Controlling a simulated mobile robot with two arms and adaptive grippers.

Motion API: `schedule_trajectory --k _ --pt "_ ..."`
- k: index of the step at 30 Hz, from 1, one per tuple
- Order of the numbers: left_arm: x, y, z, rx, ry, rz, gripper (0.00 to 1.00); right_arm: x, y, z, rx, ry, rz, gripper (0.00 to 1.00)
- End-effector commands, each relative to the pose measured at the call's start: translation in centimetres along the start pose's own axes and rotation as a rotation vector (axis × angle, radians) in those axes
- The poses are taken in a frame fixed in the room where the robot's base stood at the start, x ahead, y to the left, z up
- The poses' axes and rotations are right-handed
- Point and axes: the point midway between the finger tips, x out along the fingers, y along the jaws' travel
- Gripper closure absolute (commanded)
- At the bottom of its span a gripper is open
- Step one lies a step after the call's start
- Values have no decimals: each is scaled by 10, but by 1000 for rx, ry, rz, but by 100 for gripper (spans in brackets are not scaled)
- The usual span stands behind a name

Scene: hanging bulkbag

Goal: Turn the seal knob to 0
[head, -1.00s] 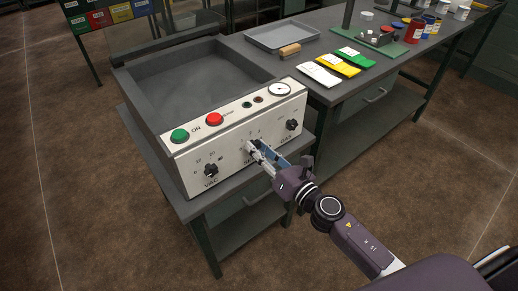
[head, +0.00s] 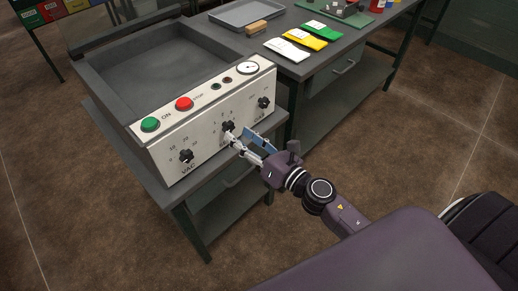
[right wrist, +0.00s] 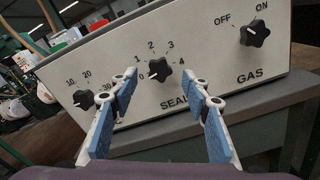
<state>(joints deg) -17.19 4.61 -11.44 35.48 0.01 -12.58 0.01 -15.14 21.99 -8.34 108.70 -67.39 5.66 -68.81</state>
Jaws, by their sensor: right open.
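The seal knob (head: 228,126) is the middle black star-shaped knob on the white panel. In the right wrist view the seal knob (right wrist: 160,71) shows whole, with numbers 1 to 4 around its upper side. Its small white mark sits at the lower left and appears to point toward the 0 end of the scale. My right gripper (head: 247,146) is in front of and below the knob. In the right wrist view the right gripper (right wrist: 168,90) is open, its blue-padded fingers apart on either side of the knob's line, with nothing between them. My left gripper is not in view.
The VAC knob (head: 186,156) is to the left and the GAS knob (head: 264,102) to the right. Green (head: 150,124) and red (head: 184,103) buttons and a gauge (head: 248,68) top the panel. A workbench (head: 340,60) holds a tray and colored packets behind.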

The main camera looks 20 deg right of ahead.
Motion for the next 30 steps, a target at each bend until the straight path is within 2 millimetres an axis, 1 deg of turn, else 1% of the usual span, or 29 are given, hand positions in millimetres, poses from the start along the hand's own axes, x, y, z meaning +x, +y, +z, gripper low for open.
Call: schedule_trajectory --k 1,6,9,12,15,18,30 --pt "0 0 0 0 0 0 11 -12 0 -1 2 2 -3 56" --pt "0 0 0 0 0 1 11 -44 0 -1 3 1 -4 56" --pt "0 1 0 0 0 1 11 -60 0 -1 2 1 -3 56" --pt "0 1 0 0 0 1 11 -72 -1 -1 1 2 -3 56" --pt "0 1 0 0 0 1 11 -79 0 0 0 1 -1 56" --pt "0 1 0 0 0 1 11 -82 0 0 -2 0 -1 56" --pt "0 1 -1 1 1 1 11 -82 0 0 -2 0 0 56"
